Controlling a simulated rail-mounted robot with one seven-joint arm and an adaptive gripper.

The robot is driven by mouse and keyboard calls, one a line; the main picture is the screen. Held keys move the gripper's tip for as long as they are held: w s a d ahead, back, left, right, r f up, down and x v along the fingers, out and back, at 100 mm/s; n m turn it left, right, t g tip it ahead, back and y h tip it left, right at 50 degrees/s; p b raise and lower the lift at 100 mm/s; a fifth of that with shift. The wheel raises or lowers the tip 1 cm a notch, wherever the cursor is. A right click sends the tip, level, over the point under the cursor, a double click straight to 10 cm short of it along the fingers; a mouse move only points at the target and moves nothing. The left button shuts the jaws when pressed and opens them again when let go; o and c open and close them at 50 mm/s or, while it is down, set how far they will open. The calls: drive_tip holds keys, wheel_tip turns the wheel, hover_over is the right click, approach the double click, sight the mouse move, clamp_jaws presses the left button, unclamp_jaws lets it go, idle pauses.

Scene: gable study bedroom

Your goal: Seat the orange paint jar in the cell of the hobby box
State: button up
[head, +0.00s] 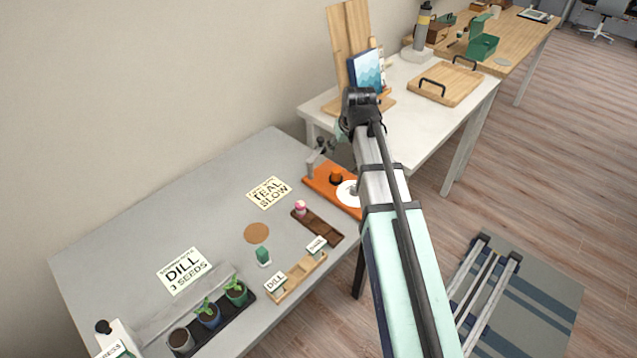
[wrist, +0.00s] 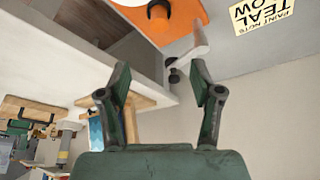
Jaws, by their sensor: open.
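My gripper (wrist: 160,75) is open with nothing between its fingers in the wrist view. In the head view my arm reaches over the right end of the grey table and mostly hides the gripper. A small dark-orange round thing (head: 336,177), perhaps the orange paint jar, stands on an orange board (head: 322,183) beside a white disc. It also shows at the top of the wrist view (wrist: 158,12), beyond my fingers and apart from them. I cannot surely tell which thing is the hobby box; a dark brown tray (head: 326,232) holds a pink-topped jar (head: 300,207).
The grey table (head: 120,235) carries a teal sign (head: 268,192), a dill sign (head: 185,271), a cork disc (head: 256,233), a wooden label rack (head: 297,277) and potted seedlings (head: 208,313). A white table (head: 400,75) behind holds a wooden tray (head: 446,84). A green open box (head: 483,46) stands farther off.

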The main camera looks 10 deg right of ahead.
drive_tip(key=p, duration=0.2)
hover_over(337, 170)
drive_tip(key=s, duration=0.2)
wheel_tip(337, 170, down, 9)
drive_tip(key=shift+d+f, duration=0.1)
drive_tip(key=shift+f, duration=0.05)
drive_tip(key=shift+p+x, duration=1.4)
drive_tip(key=shift+x, duration=1.75)
drive_tip(key=shift+s+f, duration=0.1)
drive_tip(key=shift+s, duration=0.15)
drive_tip(key=shift+c, duration=0.3)
clamp_jaws()
